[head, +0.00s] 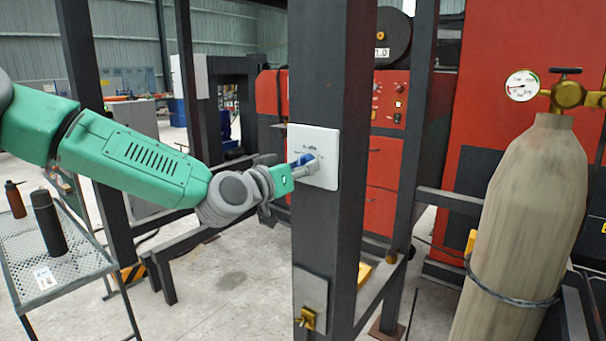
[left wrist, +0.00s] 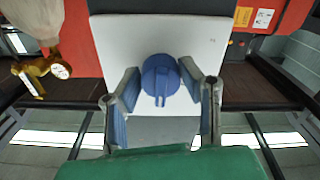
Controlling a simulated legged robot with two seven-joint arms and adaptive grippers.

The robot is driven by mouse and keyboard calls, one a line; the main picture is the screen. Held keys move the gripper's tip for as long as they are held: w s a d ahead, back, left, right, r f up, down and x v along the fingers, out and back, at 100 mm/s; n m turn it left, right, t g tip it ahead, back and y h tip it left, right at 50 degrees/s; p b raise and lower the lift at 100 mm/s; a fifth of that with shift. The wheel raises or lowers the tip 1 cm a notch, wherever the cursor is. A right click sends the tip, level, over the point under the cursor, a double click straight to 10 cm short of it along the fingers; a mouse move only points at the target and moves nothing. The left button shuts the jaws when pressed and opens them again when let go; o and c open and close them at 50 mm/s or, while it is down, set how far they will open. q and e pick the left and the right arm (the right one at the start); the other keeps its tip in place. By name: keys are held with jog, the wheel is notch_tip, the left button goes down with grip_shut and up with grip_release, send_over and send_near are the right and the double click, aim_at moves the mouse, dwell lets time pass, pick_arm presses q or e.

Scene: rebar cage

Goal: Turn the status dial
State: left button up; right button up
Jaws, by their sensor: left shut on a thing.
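The status dial (left wrist: 160,75) is a round blue knob with a raised bar. It sits on a white plate (head: 326,150) fixed to a dark upright post. My left gripper (head: 301,164) reaches the plate from the left and is shut on the dial. In the left wrist view my left gripper (left wrist: 159,84) has one finger on each side of the dial. Its bar points down toward the palm in that view. In the head view the fingers hide most of the dial, and the lettering above it is too small to read. My right gripper is not in view.
The dark post (head: 325,230) carries a lower plate with a brass fitting (head: 308,318). A gas cylinder (head: 525,220) with a gauge stands at the right. A mesh table (head: 70,262) with two bottles stands at the left. Red cabinets stand behind the frame.

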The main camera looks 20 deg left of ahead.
pick_arm(q)
jog(key=n+b, duration=0.4)
jog(key=n, duration=0.2)
jog(key=shift+n, duration=0.3)
jog(key=n+b, duration=0.3)
jog(key=n, duration=0.3)
jog(key=shift+b, duration=0.3)
jog(key=o, duration=1.1)
jog(key=shift+o, duration=0.2)
jog(key=shift+w+a, duration=0.1)
jog(key=shift+a, duration=0.1)
